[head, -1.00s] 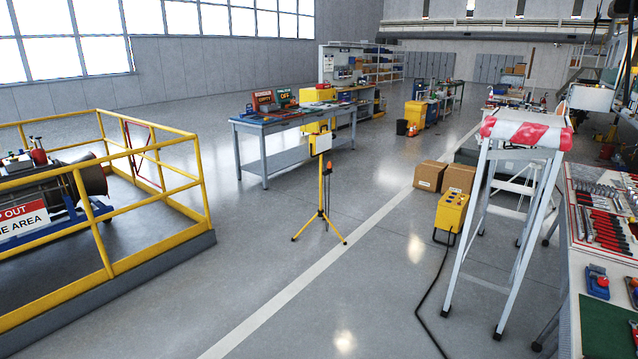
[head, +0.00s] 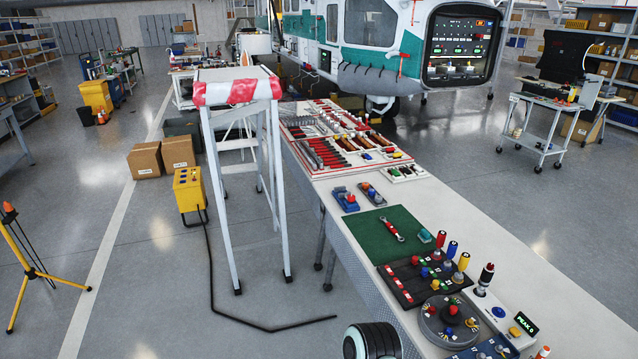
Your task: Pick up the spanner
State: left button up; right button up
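A small spanner (head: 392,229) with a red middle and silvery ends lies flat on a dark green mat (head: 370,238) on the long white workbench. Neither of my grippers shows in the head view. A black and white rounded part at the bottom edge looks like one of my arm links; no fingers are visible on it.
The long bench (head: 465,212) holds a tool tray (head: 357,158) behind the mat and a dark board (head: 405,286) and round dial (head: 449,322) in front. A stepladder (head: 219,175) stands left of the bench. A black cable (head: 212,290) crosses the floor.

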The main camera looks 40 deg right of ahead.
aim_at(388, 225)
jog(key=i+z, duration=0.9)
jog(key=i+j+z, duration=0.15)
jog(key=z, duration=0.3)
jog(key=i+j+z, duration=0.7)
jog(key=z, duration=0.2)
jog(key=j, duration=0.05)
